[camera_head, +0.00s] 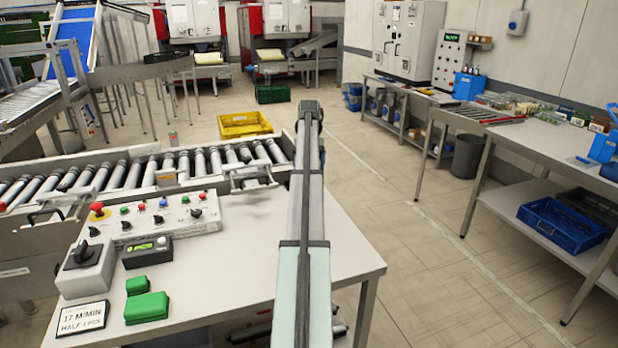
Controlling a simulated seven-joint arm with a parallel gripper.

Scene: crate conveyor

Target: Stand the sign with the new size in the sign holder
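I cannot make out a sign holder for certain. My arm reaches up the middle of the view from the bottom edge. My gripper does not show, so what it holds cannot be seen.
The near table (255,262) carries a control panel (160,222), a display box (147,252), a knob box (86,268) and green blocks (147,307). A roller conveyor (130,172) runs behind it. The right bench (530,150) holds trays and blue containers. The floor between is clear.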

